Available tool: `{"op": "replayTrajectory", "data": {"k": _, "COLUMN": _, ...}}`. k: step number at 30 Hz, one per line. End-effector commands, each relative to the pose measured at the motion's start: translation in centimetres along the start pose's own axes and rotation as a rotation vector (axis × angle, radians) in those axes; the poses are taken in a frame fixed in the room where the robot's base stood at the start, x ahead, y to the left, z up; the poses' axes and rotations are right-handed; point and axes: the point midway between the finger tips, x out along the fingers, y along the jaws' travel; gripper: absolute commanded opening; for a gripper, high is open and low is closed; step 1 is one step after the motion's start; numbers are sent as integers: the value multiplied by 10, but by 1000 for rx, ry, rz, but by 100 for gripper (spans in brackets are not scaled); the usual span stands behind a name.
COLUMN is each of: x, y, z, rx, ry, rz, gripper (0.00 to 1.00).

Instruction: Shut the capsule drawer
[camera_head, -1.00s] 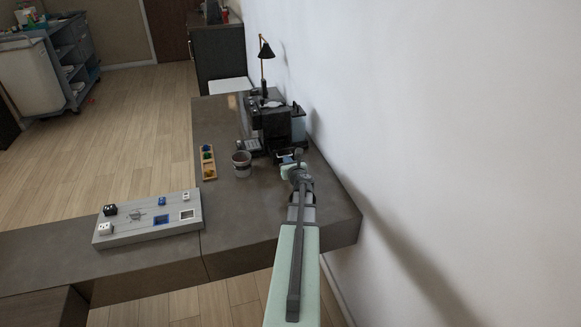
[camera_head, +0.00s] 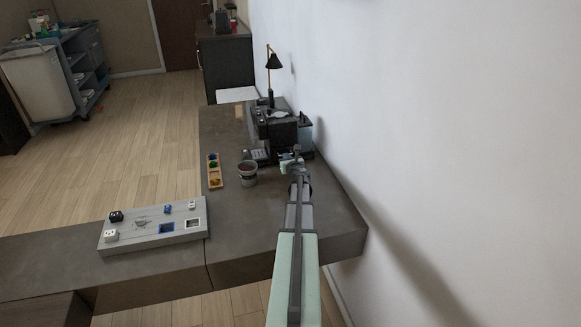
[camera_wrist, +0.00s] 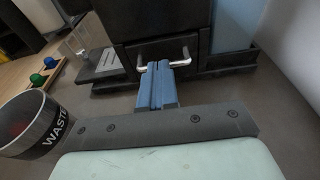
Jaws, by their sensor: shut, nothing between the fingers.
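The capsule drawer (camera_wrist: 190,49) is a dark front low in the black coffee machine (camera_wrist: 158,16), with a silver bar handle. In the wrist view the drawer front looks about level with the machine's face; whether it is fully flush I cannot tell. My gripper (camera_wrist: 158,66) is shut and empty, its blue-grey fingertips at the middle of the handle, touching or nearly touching the drawer front. In the head view the coffee machine (camera_head: 276,128) stands on the counter by the wall, and my gripper (camera_head: 291,164) hides the drawer.
A waste cup (camera_head: 248,175) stands close at the left of my gripper. A wooden tray (camera_head: 214,172) with small coloured items lies further left. A black lamp (camera_head: 273,64) stands behind the machine; the white wall is at right.

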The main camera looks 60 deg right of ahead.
Motion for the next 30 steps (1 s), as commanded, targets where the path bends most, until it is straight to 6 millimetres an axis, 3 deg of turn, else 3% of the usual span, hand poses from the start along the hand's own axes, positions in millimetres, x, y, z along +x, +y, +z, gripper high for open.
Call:
{"op": "replayTrajectory", "data": {"k": 2, "x": 11, "y": 0, "z": 2, "rx": -2, "ry": 0, "rz": 0, "gripper": 0}}
{"op": "replayTrajectory", "data": {"k": 17, "x": 11, "y": 0, "z": 5, "rx": 1, "ry": -4, "rz": 2, "gripper": 0}}
{"op": "replayTrajectory", "data": {"k": 23, "x": -9, "y": 0, "z": 4, "rx": 0, "ry": -3, "rz": 0, "gripper": 0}}
{"op": "replayTrajectory", "data": {"k": 30, "x": -55, "y": 1, "z": 2, "rx": -1, "ry": 1, "rz": -3, "gripper": 0}}
